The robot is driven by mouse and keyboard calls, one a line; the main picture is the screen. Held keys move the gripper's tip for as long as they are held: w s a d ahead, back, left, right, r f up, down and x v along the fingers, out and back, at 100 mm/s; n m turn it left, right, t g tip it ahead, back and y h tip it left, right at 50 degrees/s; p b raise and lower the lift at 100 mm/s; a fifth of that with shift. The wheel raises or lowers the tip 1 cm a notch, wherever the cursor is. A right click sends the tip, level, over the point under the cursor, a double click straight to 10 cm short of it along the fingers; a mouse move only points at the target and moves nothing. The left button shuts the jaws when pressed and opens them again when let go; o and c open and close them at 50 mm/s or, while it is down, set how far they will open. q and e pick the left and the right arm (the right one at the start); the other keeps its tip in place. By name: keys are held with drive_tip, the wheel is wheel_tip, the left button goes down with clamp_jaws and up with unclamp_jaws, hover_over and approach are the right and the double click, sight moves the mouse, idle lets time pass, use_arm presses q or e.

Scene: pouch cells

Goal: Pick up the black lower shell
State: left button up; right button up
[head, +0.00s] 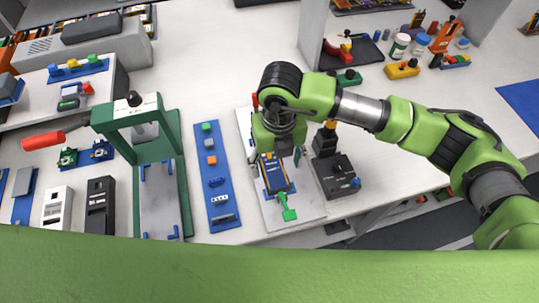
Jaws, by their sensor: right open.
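My right gripper (279,156) points down over the pale board (309,205), its fingers apart. Below and between the fingers, a dark, narrow shell-like piece (276,178) lies in a blue holder with a green clamp handle (287,207) at its near end. The gripper hides the far part of this piece, and I cannot tell whether the fingers touch it. A black slotted case (100,207) lies at the left beside a similar white case (57,208). I cannot tell for certain which black piece is the lower shell. My left gripper is not in view.
A black box-shaped device (337,178) stands close to the right of the board. A blue strip with small parts (218,190) lies to its left. A green press (160,150) with a red handle stands further left.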

sight(275, 176)
wheel_tip(275, 176, down, 2)
drive_tip(key=shift+f+p, duration=0.1)
drive_tip(key=shift+p, duration=0.5)
wheel_tip(275, 176, down, 3)
drive_tip(key=shift+w+a+f+p, duration=0.1)
drive_tip(key=shift+w+f+p, duration=0.1)
drive_tip(key=shift+p, duration=0.35)
drive_tip(key=shift+f, duration=0.2)
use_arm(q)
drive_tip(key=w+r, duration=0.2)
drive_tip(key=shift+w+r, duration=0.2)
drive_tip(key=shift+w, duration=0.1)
use_arm(e)
drive_tip(key=c, duration=1.2)
